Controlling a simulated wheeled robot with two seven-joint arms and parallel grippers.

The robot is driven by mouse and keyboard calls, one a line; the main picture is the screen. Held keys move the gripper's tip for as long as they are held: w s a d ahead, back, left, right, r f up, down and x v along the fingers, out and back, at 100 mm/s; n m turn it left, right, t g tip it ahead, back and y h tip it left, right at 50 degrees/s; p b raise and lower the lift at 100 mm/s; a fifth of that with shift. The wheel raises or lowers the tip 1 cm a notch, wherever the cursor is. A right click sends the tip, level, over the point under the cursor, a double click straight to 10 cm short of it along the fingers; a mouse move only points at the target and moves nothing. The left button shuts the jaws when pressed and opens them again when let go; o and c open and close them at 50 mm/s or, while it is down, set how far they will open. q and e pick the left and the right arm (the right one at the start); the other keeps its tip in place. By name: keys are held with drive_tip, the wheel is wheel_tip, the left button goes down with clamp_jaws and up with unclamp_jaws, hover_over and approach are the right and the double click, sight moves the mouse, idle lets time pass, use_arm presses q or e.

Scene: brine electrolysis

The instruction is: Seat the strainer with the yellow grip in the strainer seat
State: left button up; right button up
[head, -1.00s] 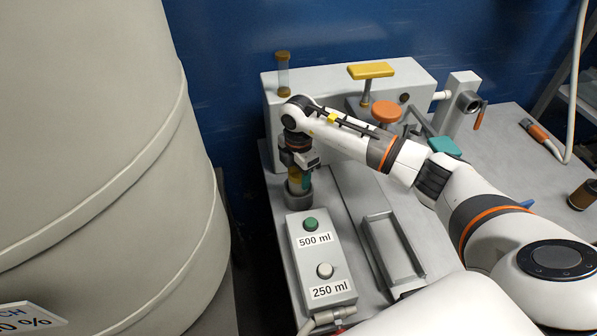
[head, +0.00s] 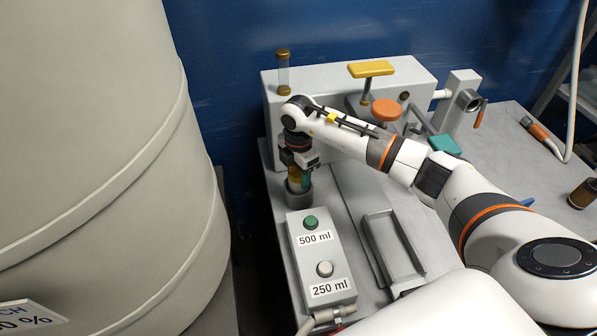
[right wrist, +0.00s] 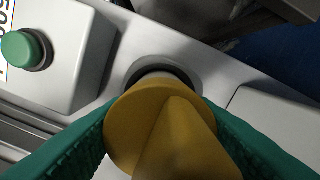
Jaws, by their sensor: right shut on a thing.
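My right gripper (head: 300,165) points down at the left side of the bench, and its fingers are shut on the yellow grip of the strainer (head: 294,184). In the right wrist view the yellow grip (right wrist: 165,125) fills the space between the two green fingers. Below it is the round dark-grey strainer seat (right wrist: 148,66), which also shows in the head view (head: 297,197). The strainer's lower end is at the seat's opening and seems to be inside it. How deep it sits is hidden by the grip. My left gripper is not in view.
A button box (head: 322,262) with a green and a white button stands just in front of the seat. A grey machine block (head: 335,120) with a yellow handle (head: 371,69) and orange knob (head: 386,110) is behind. A large pale tank (head: 95,160) fills the left. An empty tray (head: 393,250) lies right.

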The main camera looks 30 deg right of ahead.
drive_tip(key=shift+f+b, duration=0.3)
drive_tip(key=shift+f, duration=0.3)
idle(0.7)
drive_tip(key=shift+f, duration=0.25)
idle(0.3)
idle(0.8)
drive_tip(key=o, duration=1.2)
drive_tip(key=shift+c, duration=0.2)
drive_tip(key=shift+r, duration=0.1)
